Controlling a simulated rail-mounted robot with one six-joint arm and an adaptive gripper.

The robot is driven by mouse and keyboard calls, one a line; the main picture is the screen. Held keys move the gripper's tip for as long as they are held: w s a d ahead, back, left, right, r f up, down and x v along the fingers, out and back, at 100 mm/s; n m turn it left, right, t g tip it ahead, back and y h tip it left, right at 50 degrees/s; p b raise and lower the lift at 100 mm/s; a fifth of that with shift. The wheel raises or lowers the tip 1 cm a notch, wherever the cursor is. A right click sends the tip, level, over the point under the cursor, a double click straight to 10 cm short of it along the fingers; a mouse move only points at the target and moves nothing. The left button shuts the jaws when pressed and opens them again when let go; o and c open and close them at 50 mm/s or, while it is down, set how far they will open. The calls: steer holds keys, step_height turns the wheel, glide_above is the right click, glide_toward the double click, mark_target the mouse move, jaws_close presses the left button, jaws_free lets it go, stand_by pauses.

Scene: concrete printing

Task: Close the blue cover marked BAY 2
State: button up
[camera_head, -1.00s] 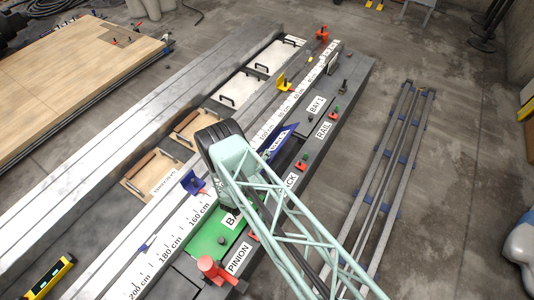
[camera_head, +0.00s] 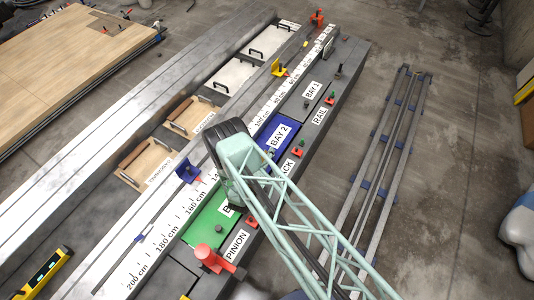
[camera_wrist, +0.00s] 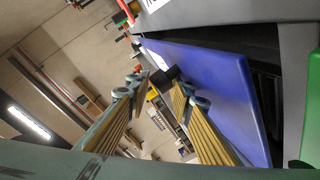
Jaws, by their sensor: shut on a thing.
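The blue cover marked BAY 2 (camera_head: 264,136) lies nearly flat in the head view, between the grey BAY 1 cover (camera_head: 304,102) and the green cover (camera_head: 208,220). In the wrist view the blue cover (camera_wrist: 205,85) shows as a large slanted panel, with a dark gap (camera_wrist: 266,82) along its right side. My gripper (camera_wrist: 160,82) has its two ribbed fingers on either side of a small black knob (camera_wrist: 167,73) at the cover's face, and is shut on it. In the head view my arm hides the fingers and the cover's near side.
Red clamps (camera_head: 298,152) stand along the right edge of the bench. A yellow stop (camera_head: 278,69) and a blue stop (camera_head: 187,172) sit by the ruler strip. A large red knob (camera_head: 205,253) stands at the near end. Metal rails (camera_head: 398,135) lie on the floor at right.

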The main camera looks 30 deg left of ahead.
steer(key=shift+s+d+f, duration=0.15)
steer(key=shift+d+f, duration=0.25)
steer(key=shift+d, duration=0.3)
steer(key=o, duration=1)
steer(key=shift+s+r, duration=0.1)
steer(key=v, duration=0.9)
steer(key=shift+a+r, duration=0.3)
steer(key=shift+a, duration=0.05)
steer(key=shift+v, duration=1.25)
steer(key=shift+d, duration=0.1)
steer(key=shift+r, duration=0.15)
